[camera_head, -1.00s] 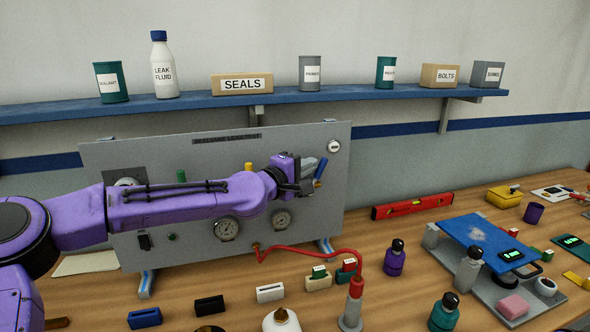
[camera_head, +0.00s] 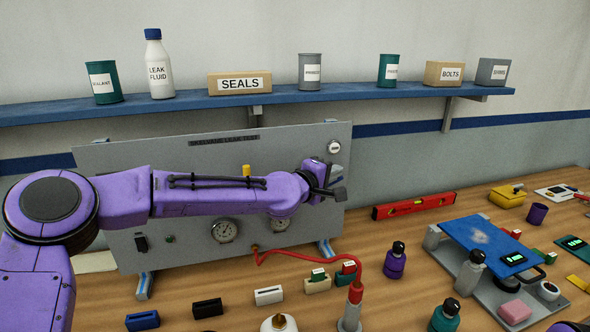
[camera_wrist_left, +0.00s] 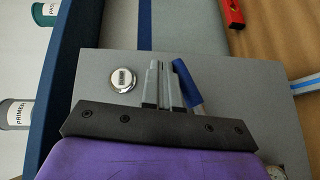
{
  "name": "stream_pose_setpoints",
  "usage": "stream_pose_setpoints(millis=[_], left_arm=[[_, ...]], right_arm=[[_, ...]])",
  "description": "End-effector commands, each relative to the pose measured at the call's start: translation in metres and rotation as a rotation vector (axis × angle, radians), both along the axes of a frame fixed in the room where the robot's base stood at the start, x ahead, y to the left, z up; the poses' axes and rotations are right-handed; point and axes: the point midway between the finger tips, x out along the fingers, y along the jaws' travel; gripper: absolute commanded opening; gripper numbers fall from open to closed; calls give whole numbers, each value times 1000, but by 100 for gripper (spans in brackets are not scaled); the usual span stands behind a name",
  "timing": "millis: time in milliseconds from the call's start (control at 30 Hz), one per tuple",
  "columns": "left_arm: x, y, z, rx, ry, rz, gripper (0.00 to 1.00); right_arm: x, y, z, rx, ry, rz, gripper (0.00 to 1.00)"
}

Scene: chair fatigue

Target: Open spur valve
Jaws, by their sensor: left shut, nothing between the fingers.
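The grey leak test panel (camera_head: 100,160) stands upright on the bench. My left gripper (camera_head: 336,174) is at the panel's right side, below the round white-faced display (camera_head: 334,147). In the left wrist view, my shut, empty fingers (camera_wrist_left: 163,84) are beside a blue lever (camera_wrist_left: 188,88), which stands tilted just to their right. I cannot tell whether they touch. The lever is hidden behind my gripper in the head view. A yellow handle (camera_head: 247,170) shows above my forearm. Which lever is the spur valve is not labelled.
Two gauges, one at the panel's lower middle (camera_head: 224,230), sit under my arm. A red hose (camera_head: 310,256) runs from the panel to a grey-based fitting. A red level (camera_head: 413,206), bottles and small blocks stand on the bench. A blue shelf (camera_head: 290,97) runs above.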

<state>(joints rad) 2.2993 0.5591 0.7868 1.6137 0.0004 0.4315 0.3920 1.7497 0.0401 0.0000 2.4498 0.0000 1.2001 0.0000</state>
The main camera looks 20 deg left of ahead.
Motion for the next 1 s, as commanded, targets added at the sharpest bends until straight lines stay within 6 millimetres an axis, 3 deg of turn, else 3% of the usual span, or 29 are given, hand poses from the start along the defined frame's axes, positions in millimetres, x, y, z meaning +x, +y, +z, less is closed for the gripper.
stream_pose_setpoints(millis=[100, 400, 1000], left_arm=[[-2, -4, 5, 71, 42, -1, 0], [-5, -9, -8, 188, 126, 1, 0], [-6, -10, -17, 225, 152, 1, 0]], right_arm=[[0, 0, 24, 0, 0, 0, 48], [0, 0, 57, 0, 0, 0, 48], [0, 0, 65, 0, 0, 0, 48]])
